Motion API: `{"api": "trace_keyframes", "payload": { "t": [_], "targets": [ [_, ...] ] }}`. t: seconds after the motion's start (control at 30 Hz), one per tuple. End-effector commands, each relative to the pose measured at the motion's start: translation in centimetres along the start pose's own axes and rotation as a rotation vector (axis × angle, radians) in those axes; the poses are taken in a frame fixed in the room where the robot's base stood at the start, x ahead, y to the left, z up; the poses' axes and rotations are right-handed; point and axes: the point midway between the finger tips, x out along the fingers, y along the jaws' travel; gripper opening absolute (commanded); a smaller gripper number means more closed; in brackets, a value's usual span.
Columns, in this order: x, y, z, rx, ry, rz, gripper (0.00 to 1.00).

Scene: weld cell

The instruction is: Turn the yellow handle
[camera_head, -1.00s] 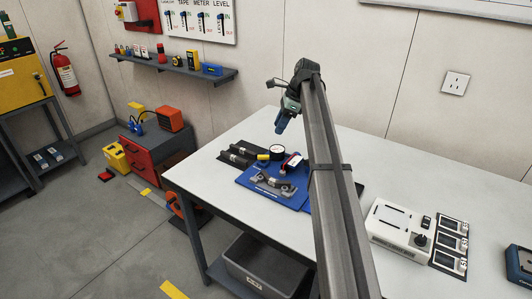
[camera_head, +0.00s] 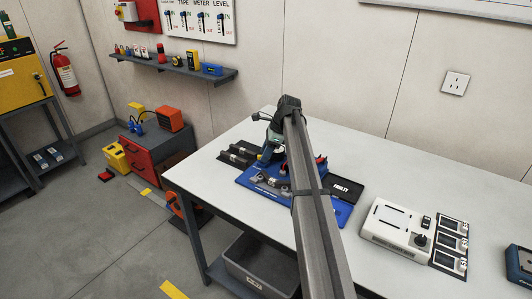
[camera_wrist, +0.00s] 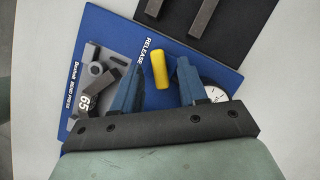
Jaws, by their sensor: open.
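The yellow handle (camera_wrist: 160,70) shows in the wrist view as a short rounded bar on the blue board (camera_wrist: 110,25), beside the printed word RELEASE. My gripper (camera_wrist: 155,75) is open, its two blue fingers apart on either side of the handle's near end. I cannot tell whether either finger touches it. In the head view my gripper (camera_head: 268,154) is low over the blue board (camera_head: 335,214), and my arm hides much of the board. A grey metal fixture (camera_wrist: 95,68) and a white-faced dial (camera_wrist: 214,95) flank the fingers in the wrist view.
Dark blocks (camera_head: 238,153) lie at the board's far left. A black FAULTY tray (camera_head: 343,189) is right of my arm. A white box with a knob (camera_head: 395,225) stands further right. The white table (camera_head: 390,160) is clear behind my arm.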

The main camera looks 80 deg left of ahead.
Motion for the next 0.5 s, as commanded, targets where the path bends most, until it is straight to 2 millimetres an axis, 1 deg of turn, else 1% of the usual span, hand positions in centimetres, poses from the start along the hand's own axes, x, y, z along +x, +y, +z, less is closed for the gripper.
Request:
{"api": "trace_keyframes", "payload": {
  "t": [0.3,0.5],
  "targets": [
    [0.13,-0.01,-0.01,0.000,0.000,0.000,0.42],
    [0.11,0.00,-0.01,0.000,0.000,0.000,0.22]
  ]
}}
